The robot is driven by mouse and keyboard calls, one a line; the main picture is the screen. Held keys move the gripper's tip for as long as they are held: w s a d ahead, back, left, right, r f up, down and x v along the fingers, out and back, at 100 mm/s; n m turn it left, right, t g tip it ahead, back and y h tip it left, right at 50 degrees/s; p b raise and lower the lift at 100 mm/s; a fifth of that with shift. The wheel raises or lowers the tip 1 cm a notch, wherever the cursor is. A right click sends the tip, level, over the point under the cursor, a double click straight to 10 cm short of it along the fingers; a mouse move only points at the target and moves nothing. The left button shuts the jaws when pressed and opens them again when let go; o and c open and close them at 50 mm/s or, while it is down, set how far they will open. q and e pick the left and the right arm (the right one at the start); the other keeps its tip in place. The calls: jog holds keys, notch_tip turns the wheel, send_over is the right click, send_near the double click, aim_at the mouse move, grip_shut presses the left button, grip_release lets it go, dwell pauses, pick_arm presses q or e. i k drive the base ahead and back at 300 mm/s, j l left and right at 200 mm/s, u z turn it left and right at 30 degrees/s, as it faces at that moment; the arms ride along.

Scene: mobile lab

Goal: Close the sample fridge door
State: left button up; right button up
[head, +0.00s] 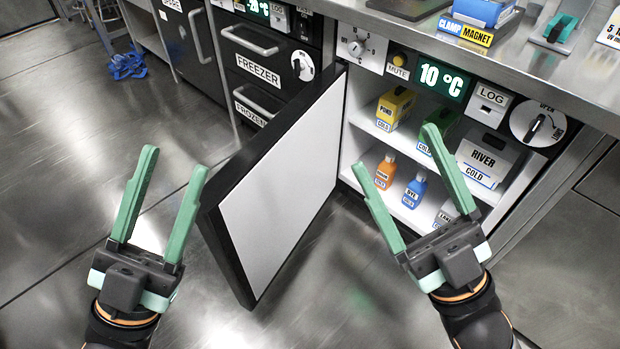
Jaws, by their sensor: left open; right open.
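The sample fridge (336,150) stands open under the counter, its shelves showing. Its door (283,185), white inside with a black edge, is hinged on the left and swung wide out toward me. The display (442,79) reads 10 °C, and a round dial (537,124) sits at the right. My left gripper (178,160) is open and empty, left of the door and apart from it in the picture. My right gripper (396,148) is open and empty, in front of the fridge opening, right of the door. The outer face of the door is hidden.
Labelled bottles and boxes, such as the RIVER box (488,160), stand on the fridge shelves. A freezer (262,65) with drawers stands to the left. Blue cord (127,63) lies on the floor. The counter (420,40) holds several items.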

aim_at(253, 213)
jog(key=j+z, duration=0.15)
jog(key=z, duration=0.3)
jog(key=j+z, duration=0.15)
jog(key=z, duration=0.3)
jog(key=j+z, duration=0.25)
jog(key=j, duration=0.2)
jog(key=j+z, duration=0.3)
jog(key=j, duration=0.15)
jog(key=k+j, duration=0.1)
jog(key=j, duration=0.3)
jog(key=k+j+z, duration=0.1)
jog(key=j, duration=0.25)
jog(key=k+j, duration=0.1)
jog(key=j, duration=0.3)
jog(key=k+j, duration=0.1)
jog(key=j, duration=0.3)
jog(key=k+l, duration=0.1)
jog(key=k+z, duration=0.05)
